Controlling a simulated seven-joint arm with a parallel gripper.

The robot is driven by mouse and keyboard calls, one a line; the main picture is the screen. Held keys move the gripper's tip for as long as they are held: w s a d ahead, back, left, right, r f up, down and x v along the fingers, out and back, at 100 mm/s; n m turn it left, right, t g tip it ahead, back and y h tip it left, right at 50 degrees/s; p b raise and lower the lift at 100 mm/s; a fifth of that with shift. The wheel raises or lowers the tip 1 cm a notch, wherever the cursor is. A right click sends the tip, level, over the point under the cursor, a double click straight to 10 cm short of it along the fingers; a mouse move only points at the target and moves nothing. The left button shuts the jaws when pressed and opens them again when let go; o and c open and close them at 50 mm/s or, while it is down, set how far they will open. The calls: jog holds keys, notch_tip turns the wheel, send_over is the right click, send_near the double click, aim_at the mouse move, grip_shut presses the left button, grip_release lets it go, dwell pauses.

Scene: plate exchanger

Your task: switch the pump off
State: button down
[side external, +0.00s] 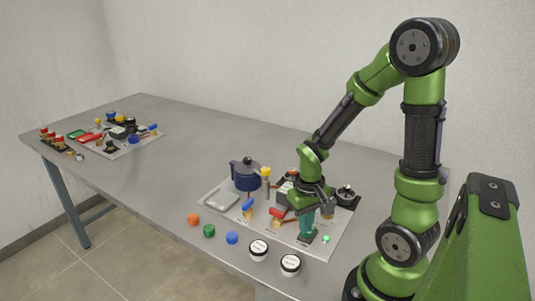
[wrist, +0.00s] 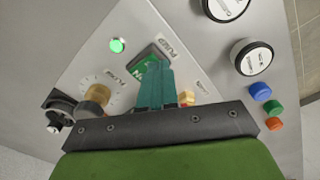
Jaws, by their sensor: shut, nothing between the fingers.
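The pump switch (wrist: 150,61) is a green rocker in a dark frame, with a PUMP label beside it in the wrist view. Light lettering shows on its green face, and my gripper hides part of it. The green lamp (wrist: 117,45) next to it is lit; it also glows in the side view (side external: 326,238). My gripper (wrist: 154,75) has teal fingers, shut and empty, with their tips at the switch. In the side view my gripper (side external: 305,236) points down onto the panel's front right part. I cannot tell whether the tips touch the switch.
A brass knob (wrist: 96,97) and a black valve (wrist: 61,109) sit near the fingers. The panel (side external: 258,219) also carries a blue pot (side external: 246,176) and red and blue handles. Coloured caps and two white-topped jars (side external: 258,249) stand along the table's front edge. A second panel stands far left.

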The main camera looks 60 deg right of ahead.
jog(key=shift+f, duration=0.8)
jog(key=shift+r, duration=3.55)
jog(key=w+a+r+n+t+y, duration=0.1)
jog(key=a+r+n+t+y, duration=0.1)
jog(key=a+r+t, duration=0.5)
jog(key=a+r, duration=0.4)
jog(key=r, duration=0.3)
jog(key=shift+a+r, duration=0.25)
jog(key=shift+a, duration=0.05)
jog(key=c, duration=1.8)
grip_release()
